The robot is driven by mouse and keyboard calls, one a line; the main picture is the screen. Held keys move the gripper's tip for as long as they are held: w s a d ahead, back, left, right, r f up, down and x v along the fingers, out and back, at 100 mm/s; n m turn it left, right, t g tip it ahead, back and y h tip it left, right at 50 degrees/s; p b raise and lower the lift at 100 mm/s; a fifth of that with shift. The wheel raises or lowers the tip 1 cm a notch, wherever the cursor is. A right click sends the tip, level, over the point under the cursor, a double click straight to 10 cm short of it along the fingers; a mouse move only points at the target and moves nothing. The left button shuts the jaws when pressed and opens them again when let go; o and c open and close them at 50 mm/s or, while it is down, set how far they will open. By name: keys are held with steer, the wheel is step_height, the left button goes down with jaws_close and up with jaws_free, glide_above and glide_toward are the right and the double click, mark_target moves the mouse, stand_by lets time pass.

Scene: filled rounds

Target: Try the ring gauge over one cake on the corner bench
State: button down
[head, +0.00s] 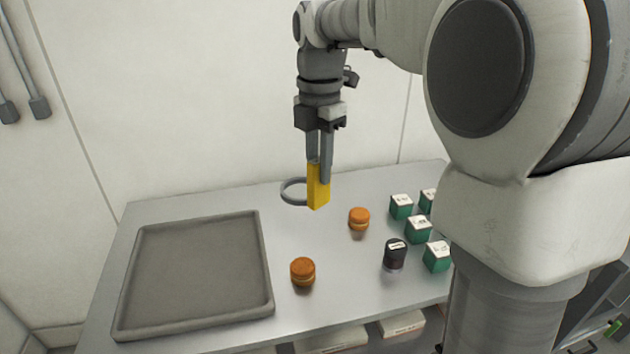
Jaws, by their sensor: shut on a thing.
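My gripper (319,168) is shut on the yellow handle of the ring gauge (318,190). The gauge's grey ring (284,190) sticks out to the left of the handle. The gauge appears to be above the back part of the bench (225,203), with no cake inside the ring. One round orange-brown cake (359,219) with a pale middle layer sits on the bench to the right of and nearer than the gauge. A second similar cake (303,271) sits nearer the front, beside the tray.
A grey empty tray (266,262) with a raised rim covers the bench's left side. Several green boxes with white tops (418,230) and a dark jar (395,254) stand on the right. My arm hides the bench's right end.

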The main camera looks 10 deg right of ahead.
step_height(320, 180, down, 17)
steer(key=b, duration=0.9)
steer(key=shift+r+b, duration=0.2)
steer(key=shift+b, duration=0.15)
stand_by(1.4)
